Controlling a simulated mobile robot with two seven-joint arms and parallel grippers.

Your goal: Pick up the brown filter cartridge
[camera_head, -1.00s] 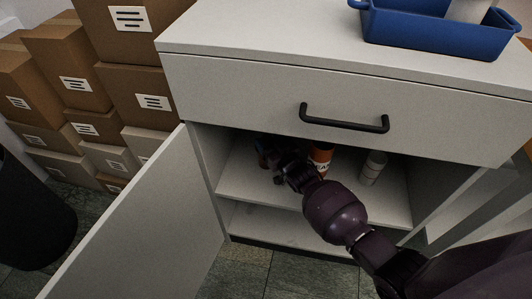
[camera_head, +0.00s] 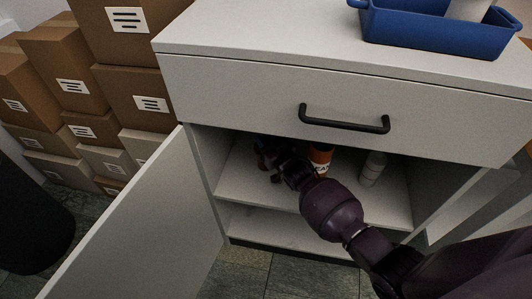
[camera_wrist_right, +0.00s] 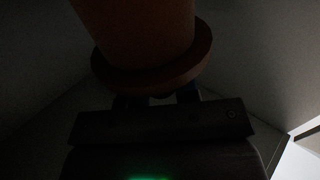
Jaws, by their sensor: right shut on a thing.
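The brown filter cartridge (camera_wrist_right: 140,35) fills the top middle of the right wrist view, a round brown body with a wider rim at its near end. My right gripper (camera_wrist_right: 158,98) is shut on it at this rim end. In the head view my right gripper (camera_head: 266,152) is inside the open cabinet, above the upper shelf. My left gripper is not in view.
An orange bottle with a white label (camera_head: 320,158) stands just right of my gripper, partly hidden by my arm. A white bottle (camera_head: 373,168) stands farther right. The open cabinet door (camera_head: 140,225) is at left, the closed drawer (camera_head: 240,95) above. A blue tray (camera_head: 430,32) sits on top.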

